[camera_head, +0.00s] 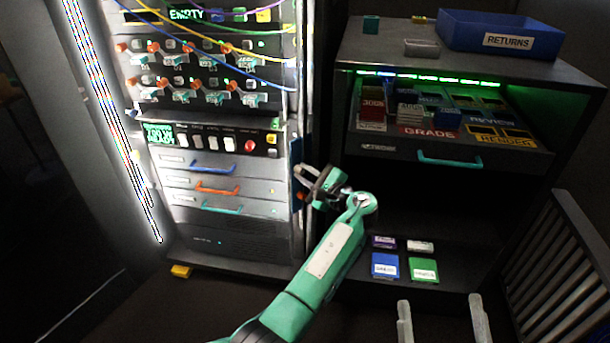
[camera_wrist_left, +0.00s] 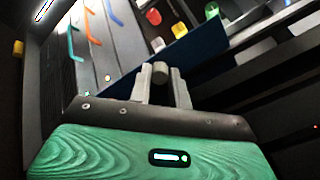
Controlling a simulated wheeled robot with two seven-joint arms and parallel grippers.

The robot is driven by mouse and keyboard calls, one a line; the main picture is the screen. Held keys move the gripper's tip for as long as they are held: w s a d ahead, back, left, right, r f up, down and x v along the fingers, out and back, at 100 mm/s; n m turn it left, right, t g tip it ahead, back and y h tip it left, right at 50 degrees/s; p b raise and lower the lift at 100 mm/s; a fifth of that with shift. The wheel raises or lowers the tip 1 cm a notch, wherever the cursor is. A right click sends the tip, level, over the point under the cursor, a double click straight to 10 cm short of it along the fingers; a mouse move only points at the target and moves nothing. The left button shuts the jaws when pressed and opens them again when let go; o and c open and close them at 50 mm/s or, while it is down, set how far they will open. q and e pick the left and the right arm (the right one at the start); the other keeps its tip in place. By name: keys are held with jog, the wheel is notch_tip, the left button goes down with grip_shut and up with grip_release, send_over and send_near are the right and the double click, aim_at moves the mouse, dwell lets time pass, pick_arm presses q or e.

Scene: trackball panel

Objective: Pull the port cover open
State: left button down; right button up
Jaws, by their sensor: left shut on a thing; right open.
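The port cover looks to be the dark blue panel (camera_wrist_left: 205,50) in the left wrist view. A small part of it (camera_head: 302,150) shows nearly edge-on at the right side of the rack in the head view. My left gripper (camera_wrist_left: 160,82) is shut on a grey round knob (camera_wrist_left: 160,71) in front of the panel. The left gripper also shows in the head view (camera_head: 318,184), beside the rack's lower right edge. How far the cover stands open is hard to tell. My right gripper (camera_head: 440,303) is open and empty at the bottom right of the head view.
The rack has drawers with blue (camera_head: 214,168), orange (camera_head: 217,189) and teal (camera_head: 222,208) handles. A dark cabinet (camera_head: 375,58) stands to the right, bearing a blue RETURNS bin (camera_head: 462,36). Its lower shelf holds several small boxes. A slatted frame (camera_head: 565,270) stands at far right.

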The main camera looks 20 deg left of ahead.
pick_arm(q)
jog(key=c, duration=1.3)
grip_release()
jog(key=shift+r, duration=0.1)
jog(key=shift+r, duration=0.25)
notch_tip(320, 180, up, 7)
jog(key=shift+r+p, duration=0.2)
jog(key=shift+p, duration=0.9)
notch_tip(320, 180, up, 12)
jog(key=p, duration=0.2)
send_over(295, 142)
jog(key=v, duration=0.4)
jog(key=shift+w+f, duration=0.1)
pick_arm(e)
jog(key=s+a+f+g, duration=0.1)
jog(key=s+f+g, duration=0.1)
jog(key=f+g, duration=0.3)
jog(key=s+a+f+g+h, duration=0.1)
jog(key=s+f+g, duration=0.1)
jog(key=f+g, duration=0.4)
jog(key=shift+s+a+f+n+h, duration=0.2)
jog(key=shift+f+n+h, duration=0.1)
jog(key=shift+f, duration=1.95)
